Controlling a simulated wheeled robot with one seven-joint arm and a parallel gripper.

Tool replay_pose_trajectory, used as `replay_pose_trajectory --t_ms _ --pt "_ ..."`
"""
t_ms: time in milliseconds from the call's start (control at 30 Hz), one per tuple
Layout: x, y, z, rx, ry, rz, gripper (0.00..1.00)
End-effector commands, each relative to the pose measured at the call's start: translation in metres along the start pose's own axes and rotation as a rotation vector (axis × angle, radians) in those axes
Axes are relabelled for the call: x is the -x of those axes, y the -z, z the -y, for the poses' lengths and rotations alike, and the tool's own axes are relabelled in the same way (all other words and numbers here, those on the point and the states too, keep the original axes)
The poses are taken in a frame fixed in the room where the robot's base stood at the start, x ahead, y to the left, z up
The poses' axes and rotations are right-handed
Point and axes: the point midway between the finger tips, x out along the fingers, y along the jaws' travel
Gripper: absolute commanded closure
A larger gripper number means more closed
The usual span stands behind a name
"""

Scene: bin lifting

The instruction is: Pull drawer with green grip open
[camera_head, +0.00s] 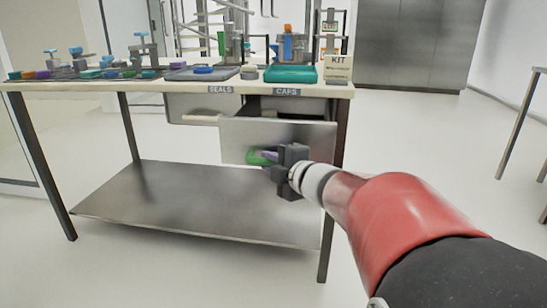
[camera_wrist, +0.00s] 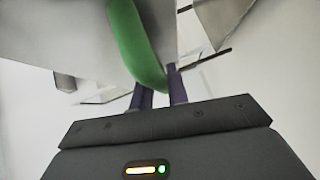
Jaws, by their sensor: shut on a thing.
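The drawer (camera_head: 300,132) with the green grip hangs under the right part of the workbench, below the CAPS label. Its front stands out from the bench, and a dark gap shows above it. The green grip (camera_head: 257,157) is on the drawer front; it also shows as a curved green bar in the wrist view (camera_wrist: 135,42). My gripper (camera_head: 268,157) is shut on the green grip, its purple fingers meeting the bar's near end in the wrist view. The fingers and gripper body hide part of the grip.
A second drawer (camera_head: 190,108) with a pale handle, under the SEALS label, is to the left. The bench top (camera_head: 130,87) carries trays, small parts and a KIT card (camera_head: 338,67). A metal lower shelf (camera_head: 190,205) and dark legs stand below. Open floor lies in front.

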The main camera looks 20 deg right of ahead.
Motion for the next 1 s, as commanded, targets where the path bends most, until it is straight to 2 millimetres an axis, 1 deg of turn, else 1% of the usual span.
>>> replay_pose_trajectory --t_ms 100,200,567,600,767,1000 --pt "0.0061 0.0066 0.0026 0.001 0.001 -0.001 1.00" --pt "0.0084 0.0090 0.0037 0.000 0.002 -0.001 1.00" --pt "0.0092 0.0098 0.0040 -0.001 0.003 -0.001 1.00" --pt "0.0092 0.0098 0.0039 -0.001 0.003 -0.001 0.82" --pt "0.0092 0.0096 0.0035 -0.001 0.002 0.000 0.62" --pt "0.0094 0.0095 0.0029 -0.001 0.001 0.000 0.62"
